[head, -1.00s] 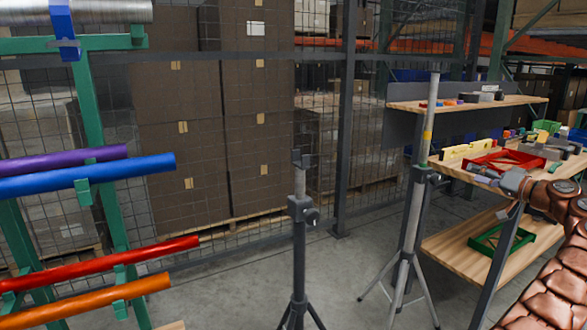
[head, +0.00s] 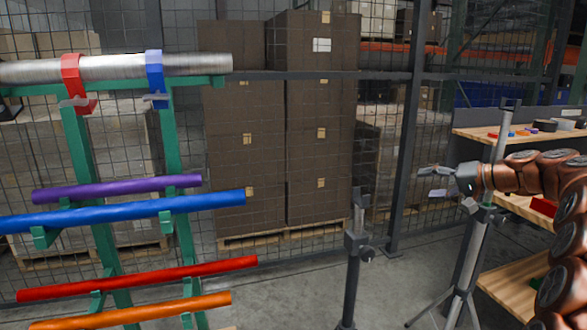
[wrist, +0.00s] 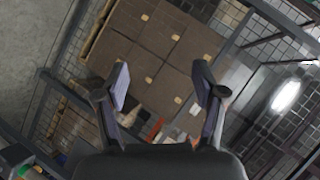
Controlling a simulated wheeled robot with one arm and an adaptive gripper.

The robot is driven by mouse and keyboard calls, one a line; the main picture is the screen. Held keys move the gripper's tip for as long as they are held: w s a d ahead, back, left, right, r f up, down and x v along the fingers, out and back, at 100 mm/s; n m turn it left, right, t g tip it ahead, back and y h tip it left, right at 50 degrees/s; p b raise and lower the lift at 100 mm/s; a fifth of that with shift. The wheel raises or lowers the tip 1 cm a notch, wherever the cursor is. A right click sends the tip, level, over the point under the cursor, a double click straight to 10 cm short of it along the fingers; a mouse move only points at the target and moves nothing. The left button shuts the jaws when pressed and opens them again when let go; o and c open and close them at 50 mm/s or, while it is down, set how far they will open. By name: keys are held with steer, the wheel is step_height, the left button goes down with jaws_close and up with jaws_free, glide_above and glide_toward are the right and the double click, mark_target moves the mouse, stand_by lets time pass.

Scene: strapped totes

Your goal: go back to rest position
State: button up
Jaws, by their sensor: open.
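My gripper (head: 432,182) is at the right of the head view, at the end of my copper-coloured arm, pointing left. In the wrist view my gripper (wrist: 160,88) has its two fingers spread apart with nothing between them. It is in free air, apart from the rack and the stands. Behind the fingers the wrist view shows stacked brown boxes (wrist: 150,50) and the mesh fence, tilted.
A green rack (head: 90,150) at left holds a silver pipe (head: 120,67) in red and blue straps, plus purple, blue, red and orange tubes. Tripod stands (head: 355,250) and (head: 475,240) hold the middle and right. A wooden shelf unit (head: 500,135) is at far right.

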steer(key=s+a+n+g+h+p, duration=0.2)
steer(key=s+a+g+p, duration=0.55)
steer(key=s+a, duration=1.4)
steer(key=s+d+f+n+g+h+p, duration=0.1)
steer(key=s+f+g+h+p, duration=0.1)
steer(key=s, duration=1.3)
steer(key=s+d+f+g+h+p, duration=0.1)
steer(key=s+h+p, duration=0.4)
steer(key=s, duration=1)
steer(key=shift+d+f+n+g+p, duration=0.35)
steer(key=shift+d+n+g+p, duration=0.1)
steer(key=shift+d+p, duration=0.35)
